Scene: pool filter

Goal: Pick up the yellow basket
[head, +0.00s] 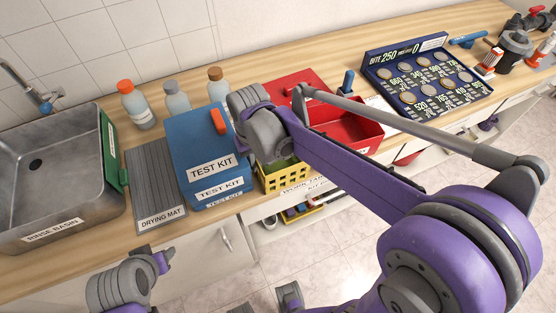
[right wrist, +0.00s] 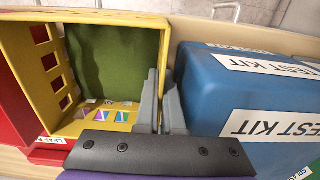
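The yellow basket (head: 285,178) stands on the counter's front part, right of the blue test kit box and partly hidden by my right arm. In the right wrist view the basket (right wrist: 105,17) shows its open top, with a green inside and small coloured patterns at the bottom. My right gripper (right wrist: 160,85) has its fingers close together astride the basket's wall beside the box, one inside and one outside; it looks shut on that wall. In the head view the right fingers are hidden. My left gripper (head: 265,300) is low at the bottom edge, with its grey fingers apart.
The blue test kit box (head: 195,150) is close beside the basket and my outer finger. A red tray (head: 350,130) lies on the other side. A drying mat (head: 157,190), rinse basin (head: 60,180), bottles (head: 135,105) and coin board (head: 425,80) occupy the counter.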

